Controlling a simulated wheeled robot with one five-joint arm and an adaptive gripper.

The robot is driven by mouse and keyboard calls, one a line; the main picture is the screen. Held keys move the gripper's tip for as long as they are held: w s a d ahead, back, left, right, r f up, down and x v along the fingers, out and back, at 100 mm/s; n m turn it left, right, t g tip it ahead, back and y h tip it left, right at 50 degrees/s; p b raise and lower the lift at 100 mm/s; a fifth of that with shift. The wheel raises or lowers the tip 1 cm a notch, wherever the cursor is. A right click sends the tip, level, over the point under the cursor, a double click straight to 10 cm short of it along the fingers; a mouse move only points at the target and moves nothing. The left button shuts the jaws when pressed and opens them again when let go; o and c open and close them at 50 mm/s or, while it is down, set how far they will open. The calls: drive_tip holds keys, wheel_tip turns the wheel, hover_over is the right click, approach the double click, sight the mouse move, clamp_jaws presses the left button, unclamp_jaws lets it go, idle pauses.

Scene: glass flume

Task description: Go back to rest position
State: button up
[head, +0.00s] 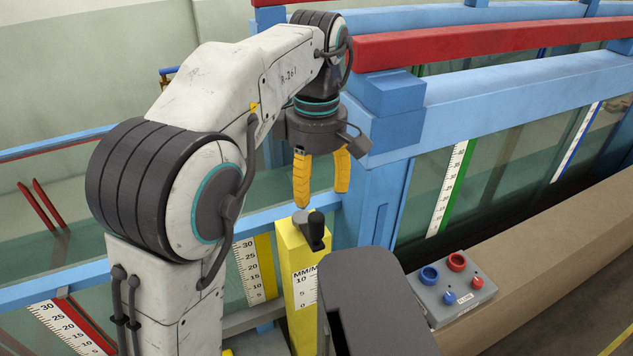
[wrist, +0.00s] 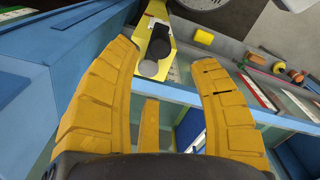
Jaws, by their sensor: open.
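My gripper (head: 322,190) has yellow fingers and hangs pointing down from my white arm, beside a blue post of the flume frame. The fingers are apart and nothing is between them. Just below the fingertips, in the head view, stands a yellow post (head: 290,258) with a scale on its face and a grey and black handle (head: 313,230) on top. In the wrist view my gripper (wrist: 172,68) shows spread fingers, and the yellow post's top with the dark handle (wrist: 160,45) lies ahead between them. I cannot tell whether a finger touches the handle.
The blue flume frame (head: 480,110) with a red rail (head: 490,38) stands close to my gripper's right. A grey control box (head: 452,290) with red and blue knobs sits on the beige ledge (head: 545,262). Scale strips line the glass. A blue rail (head: 60,145) runs at the left.

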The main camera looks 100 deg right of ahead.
idle(0.5)
drive_tip(key=w+d+n, duration=0.2)
drive_tip(key=w, duration=1.3)
drive_tip(key=w+a+n+h, duration=0.1)
drive_tip(key=w+a, duration=0.2)
drive_tip(key=w, duration=0.6)
drive_tip(key=w+a+n+h, duration=0.1)
drive_tip(key=w+a, duration=0.3)
drive_tip(key=w, duration=0.4)
drive_tip(key=w+a+f+n+t, duration=0.1)
drive_tip(key=w+a+f, duration=0.1)
drive_tip(key=w+a, duration=0.35)
drive_tip(key=w+a+f+n+t, duration=0.1)
drive_tip(key=w+a+f+t, duration=0.15)
drive_tip(key=a, duration=0.55)
drive_tip(key=a+f+n+t+y, duration=0.1)
drive_tip(key=a+f, duration=0.3)
drive_tip(key=a, duration=0.9)
drive_tip(key=shift+s+n+y, duration=0.35)
drive_tip(key=shift+n+y, duration=0.15)
drive_tip(key=shift+n, duration=0.3)
drive_tip(key=shift+r, duration=0.15)
